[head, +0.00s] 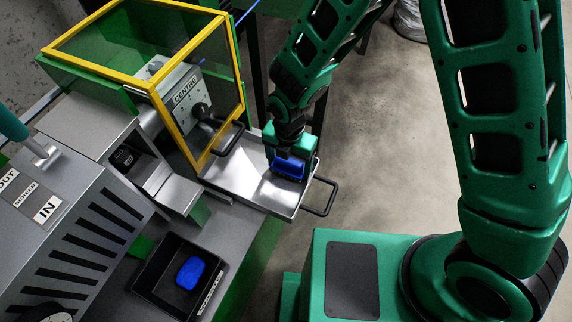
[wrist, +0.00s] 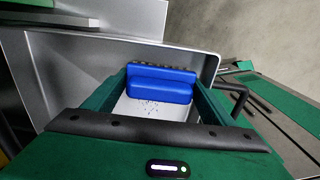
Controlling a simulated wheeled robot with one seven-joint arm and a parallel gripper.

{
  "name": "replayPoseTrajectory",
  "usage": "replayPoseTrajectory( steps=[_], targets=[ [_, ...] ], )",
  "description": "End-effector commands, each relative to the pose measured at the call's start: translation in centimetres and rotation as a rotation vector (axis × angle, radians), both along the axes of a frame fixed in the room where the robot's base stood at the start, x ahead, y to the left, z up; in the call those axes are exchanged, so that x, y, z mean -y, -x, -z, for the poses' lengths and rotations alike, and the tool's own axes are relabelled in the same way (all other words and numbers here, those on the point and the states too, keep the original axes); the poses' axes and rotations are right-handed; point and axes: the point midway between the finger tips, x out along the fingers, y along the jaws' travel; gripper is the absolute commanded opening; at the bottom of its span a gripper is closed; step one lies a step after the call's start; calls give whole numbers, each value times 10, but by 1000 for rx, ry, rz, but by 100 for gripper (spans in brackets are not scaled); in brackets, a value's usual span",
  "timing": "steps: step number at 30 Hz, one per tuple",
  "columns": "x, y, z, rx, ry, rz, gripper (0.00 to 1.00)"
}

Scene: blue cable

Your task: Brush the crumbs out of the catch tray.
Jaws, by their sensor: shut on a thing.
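The metal catch tray (head: 232,172) is pulled out below the yellow-framed guard, with its black handle (head: 321,198) at the outer side. My gripper (head: 289,158) is over the outer end of the tray, shut on a blue brush (head: 290,170). In the wrist view the brush (wrist: 160,86) lies between the fingers, with dark bristles along its far edge. The tray (wrist: 85,70) also shows there. Whether the bristles touch the tray cannot be told.
The yellow-framed guard (head: 158,93) stands beside the tray's inner end, around a box marked CENTRE (head: 184,93). A black bin (head: 150,279) holding a blue block (head: 190,273) sits at the lower left. Open floor (head: 395,110) lies to the right.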

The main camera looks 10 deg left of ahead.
Motion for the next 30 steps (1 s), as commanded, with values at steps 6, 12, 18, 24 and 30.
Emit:
replayPoseTrajectory(
  steps=[6, 12, 18, 24, 30],
  targets=[
    [-3, 1, -25, 1, -3, -5, 45],
    [-4, 2, -43, 1, -3, -8, 45],
    [-5, 3, -61, 1, -3, -9, 45],
    [-4, 3, -72, -1, -1, -10, 45],
    [-4, 3, -73, -1, -1, -10, 45]
  ],
)
